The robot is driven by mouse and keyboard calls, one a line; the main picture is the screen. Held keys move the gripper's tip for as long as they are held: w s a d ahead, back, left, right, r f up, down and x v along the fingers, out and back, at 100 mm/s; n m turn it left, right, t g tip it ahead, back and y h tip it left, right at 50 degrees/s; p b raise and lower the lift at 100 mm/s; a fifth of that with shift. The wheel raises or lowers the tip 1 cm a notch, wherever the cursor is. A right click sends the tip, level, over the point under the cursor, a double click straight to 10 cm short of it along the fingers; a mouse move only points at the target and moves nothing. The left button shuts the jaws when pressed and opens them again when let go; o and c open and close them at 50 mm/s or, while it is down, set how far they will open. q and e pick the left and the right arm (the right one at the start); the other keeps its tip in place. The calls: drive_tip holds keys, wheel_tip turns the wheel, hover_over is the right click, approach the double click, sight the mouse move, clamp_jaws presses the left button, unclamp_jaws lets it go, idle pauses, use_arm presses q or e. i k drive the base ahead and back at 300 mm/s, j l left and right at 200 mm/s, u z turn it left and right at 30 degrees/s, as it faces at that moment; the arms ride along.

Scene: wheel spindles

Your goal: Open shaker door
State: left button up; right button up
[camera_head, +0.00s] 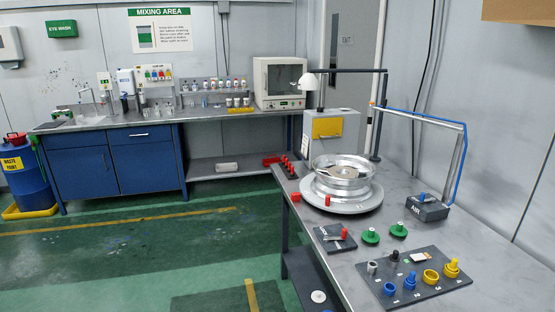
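A white box-shaped machine (262,101) stands at the right end of the back counter, under the wall by the mixing area sign. It looks like the shaker, though no readable label confirms this. Its front door (287,76) has a dark window and looks shut. A small control strip runs below the door. Neither of my grippers is in view.
The back counter has blue cabinets (147,158), a sink, bottles and cups. A near right table (360,262) holds a wheel rim (342,190), a grey box with a yellow panel (327,128) and colored parts. Green floor between them is clear.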

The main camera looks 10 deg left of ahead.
sight(285, 80)
drive_tip(key=i+j+u, duration=0.35)
drive_tip(key=i, duration=0.4)
drive_tip(key=i+u, duration=0.4)
drive_tip(key=i, duration=2.9)
drive_tip(key=i+j+z, duration=0.1)
drive_tip(key=i+z, duration=0.2)
drive_tip(key=i, duration=0.3)
drive_tip(key=i+j+z, duration=0.25)
drive_tip(key=i, duration=0.35)
